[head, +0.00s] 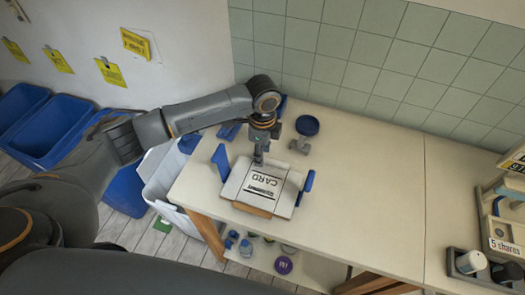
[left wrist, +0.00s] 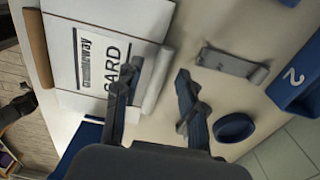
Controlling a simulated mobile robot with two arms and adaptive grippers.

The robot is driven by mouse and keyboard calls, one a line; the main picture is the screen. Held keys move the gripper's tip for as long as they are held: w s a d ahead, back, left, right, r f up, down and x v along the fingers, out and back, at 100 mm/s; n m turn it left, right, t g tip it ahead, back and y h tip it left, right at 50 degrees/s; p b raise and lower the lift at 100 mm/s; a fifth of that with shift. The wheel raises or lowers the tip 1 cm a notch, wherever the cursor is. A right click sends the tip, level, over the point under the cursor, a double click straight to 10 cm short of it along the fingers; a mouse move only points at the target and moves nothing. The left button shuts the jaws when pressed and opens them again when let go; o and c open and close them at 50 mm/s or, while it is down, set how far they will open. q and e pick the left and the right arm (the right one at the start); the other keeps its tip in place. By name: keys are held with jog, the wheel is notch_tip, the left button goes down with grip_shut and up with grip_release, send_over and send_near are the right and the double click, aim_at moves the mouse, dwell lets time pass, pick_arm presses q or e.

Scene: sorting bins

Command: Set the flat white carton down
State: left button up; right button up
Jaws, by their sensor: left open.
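A flat white carton (head: 240,188), with the printed word CARD on top, lies flat on the pale table, between two blue uprights. It also shows in the left wrist view (left wrist: 80,85), with a brown strip along its far side. My left gripper (head: 258,162) points down at the carton's back edge. In the left wrist view the left gripper (left wrist: 158,76) has its fingers apart, one on each side of the carton's pale near edge. I cannot tell whether a finger touches it. My right gripper is not in view.
A blue upright (head: 220,161) stands left of the carton, another (head: 308,182) right. Blue bins (head: 62,135) and a white bin (head: 160,175) stand left. The table (head: 365,190) is clear to the right.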

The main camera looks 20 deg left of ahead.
pick_arm(q)
notch_tip(320, 180, up, 13)
jog(key=b, duration=0.3)
